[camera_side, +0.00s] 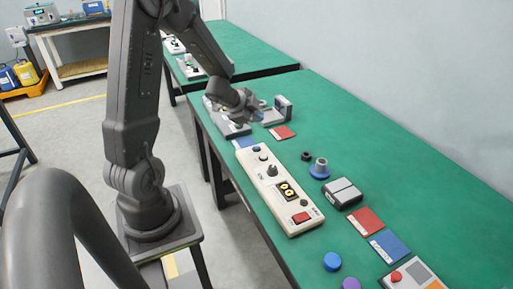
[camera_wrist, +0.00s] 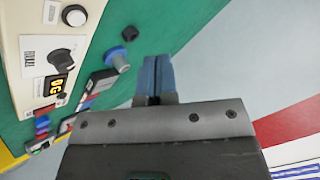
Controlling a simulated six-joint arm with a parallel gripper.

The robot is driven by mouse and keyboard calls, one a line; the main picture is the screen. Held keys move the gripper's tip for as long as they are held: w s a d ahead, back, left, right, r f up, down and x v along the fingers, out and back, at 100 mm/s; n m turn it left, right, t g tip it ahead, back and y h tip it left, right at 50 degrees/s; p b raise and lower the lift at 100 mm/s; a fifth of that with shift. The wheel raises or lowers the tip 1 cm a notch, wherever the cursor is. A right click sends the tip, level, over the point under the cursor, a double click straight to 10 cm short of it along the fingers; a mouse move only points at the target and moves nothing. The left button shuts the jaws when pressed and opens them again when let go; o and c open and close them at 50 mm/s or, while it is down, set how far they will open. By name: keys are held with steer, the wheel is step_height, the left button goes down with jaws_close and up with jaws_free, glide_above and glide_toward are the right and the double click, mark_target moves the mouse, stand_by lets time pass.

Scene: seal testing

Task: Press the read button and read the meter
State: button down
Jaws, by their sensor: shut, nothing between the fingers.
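A long cream meter panel (camera_side: 262,180) lies on the green bench. It carries a black knob (camera_side: 271,170), a dark display with yellow digits (camera_side: 287,190) and a red switch (camera_side: 300,218). In the wrist view, the panel (camera_wrist: 30,20) is at the left with a round white-topped button (camera_wrist: 74,16), the black knob (camera_wrist: 63,58) and the display (camera_wrist: 58,88). The digits are too small and tilted to read surely. I cannot tell which control is the read button. My gripper (camera_side: 250,114) is shut and empty, above the bench beyond the panel's far end; its blue-grey fingers (camera_wrist: 154,78) touch together.
A blue-based grey fitting (camera_side: 320,168), a small black ring (camera_side: 306,156) and a dark grey box (camera_side: 342,193) stand right of the panel. Grey fixtures (camera_side: 283,108) stand near my gripper. Red card (camera_side: 366,221) and blue card (camera_side: 388,246) lie nearer.

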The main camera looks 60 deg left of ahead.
mark_target(257, 148)
steer(key=shift+f, duration=0.1)
steer(key=shift+f, duration=4.3)
steer(key=shift+f, duration=0.15)
steer(key=shift+f, duration=0.25)
steer(key=shift+f, duration=0.4)
steer(key=shift+r, duration=0.8)
steer(key=shift+r, duration=2.55)
